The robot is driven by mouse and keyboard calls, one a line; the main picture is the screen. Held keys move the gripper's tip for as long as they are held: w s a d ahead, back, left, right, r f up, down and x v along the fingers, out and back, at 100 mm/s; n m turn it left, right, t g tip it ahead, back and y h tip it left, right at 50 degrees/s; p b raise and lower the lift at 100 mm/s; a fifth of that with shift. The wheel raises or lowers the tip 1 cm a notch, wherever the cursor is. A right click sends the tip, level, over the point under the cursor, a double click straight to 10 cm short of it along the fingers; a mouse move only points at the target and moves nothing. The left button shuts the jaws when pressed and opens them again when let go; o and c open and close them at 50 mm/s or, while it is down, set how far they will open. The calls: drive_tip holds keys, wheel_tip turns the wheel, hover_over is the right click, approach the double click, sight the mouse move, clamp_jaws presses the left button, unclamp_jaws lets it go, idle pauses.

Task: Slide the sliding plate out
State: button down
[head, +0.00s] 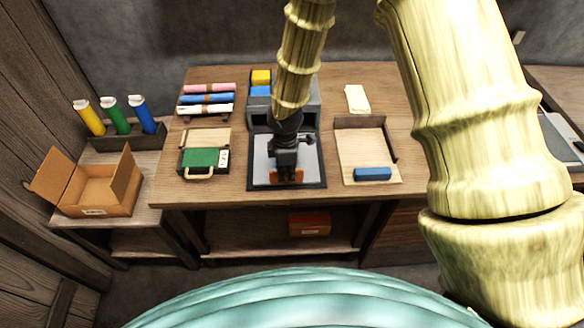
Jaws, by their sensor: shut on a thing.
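The sliding plate (261,167) is a light grey flat plate in a dark frame (251,187), lying in front of a grey machine body (314,114) at the middle of the table. An orange handle-like part (273,175) stands near its front edge. My gripper (287,177) points down over this part and is shut on it, with orange showing beside the fingers. My arm and gripper hide the plate's middle and much of the machine's front opening.
A wooden tray (352,150) with a blue block (373,174) is to the right. A green case (201,158) with a handle is to the left. Coloured rolls (208,98) lie behind it. An open cardboard box (97,191) stands far left. The table front (225,195) is clear.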

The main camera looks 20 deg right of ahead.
drive_tip(key=shift+s+a, duration=0.1)
drive_tip(key=shift+s, duration=0.1)
drive_tip(key=c, duration=1.5)
unclamp_jaws()
drive_tip(key=shift+s, duration=0.1)
drive_tip(key=shift+r, duration=0.15)
drive_tip(key=shift+r, duration=0.25)
wheel_tip(320, 180, up, 11)
drive_tip(key=shift+r, duration=0.15)
